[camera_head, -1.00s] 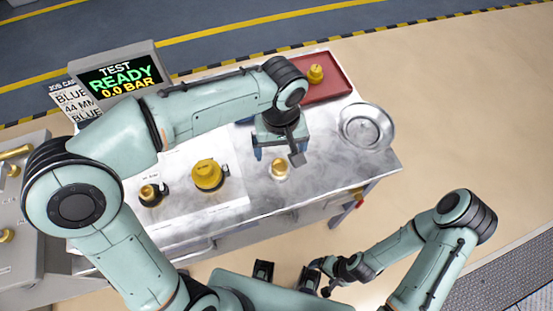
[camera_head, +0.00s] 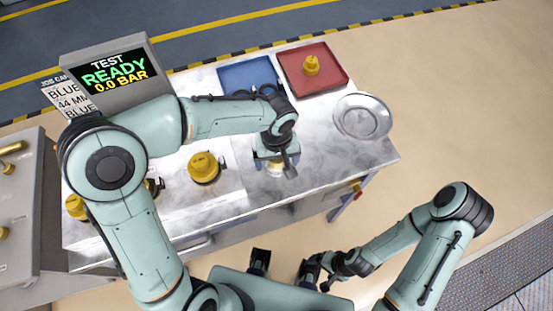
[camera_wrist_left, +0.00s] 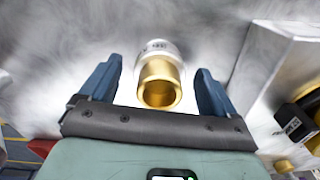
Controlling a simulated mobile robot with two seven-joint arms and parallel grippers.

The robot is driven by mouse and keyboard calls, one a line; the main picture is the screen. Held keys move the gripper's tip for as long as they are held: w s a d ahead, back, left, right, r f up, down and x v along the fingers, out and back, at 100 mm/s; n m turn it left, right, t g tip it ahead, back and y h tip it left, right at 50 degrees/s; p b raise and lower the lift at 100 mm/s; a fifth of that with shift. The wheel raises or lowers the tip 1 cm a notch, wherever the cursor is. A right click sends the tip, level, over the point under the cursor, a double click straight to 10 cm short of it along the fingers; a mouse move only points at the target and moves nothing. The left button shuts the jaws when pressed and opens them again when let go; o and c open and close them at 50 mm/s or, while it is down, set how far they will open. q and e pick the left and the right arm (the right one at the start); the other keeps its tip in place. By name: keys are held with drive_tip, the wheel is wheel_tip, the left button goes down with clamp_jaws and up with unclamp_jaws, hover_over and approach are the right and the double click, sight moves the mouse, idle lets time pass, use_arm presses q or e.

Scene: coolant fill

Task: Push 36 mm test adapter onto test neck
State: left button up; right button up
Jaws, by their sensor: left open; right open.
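A small silver-collared piece with a gold tube (camera_wrist_left: 160,85) stands on the metal table; it looks like the adapter, but its lettering is too blurred to read. My left gripper (camera_head: 274,163) is open over it. In the left wrist view the piece sits between the two blue fingers, with gaps on both sides. In the head view the gripper mostly hides it. A dark-collared fitting (camera_head: 152,187), partly hidden by my left arm, may be the test neck; I cannot tell. My right gripper (camera_head: 310,274) is open and empty off the table's front edge.
A blue tray (camera_head: 245,73), a red tray (camera_head: 335,72) with a yellow part (camera_head: 311,65) and a round metal dish (camera_head: 363,117) lie behind. The screen (camera_head: 114,78) reads TEST READY 0.0 BAR.

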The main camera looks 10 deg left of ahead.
use_arm(q)
drive_tip(key=c, duration=1.2)
drive_tip(key=shift+r, duration=0.15)
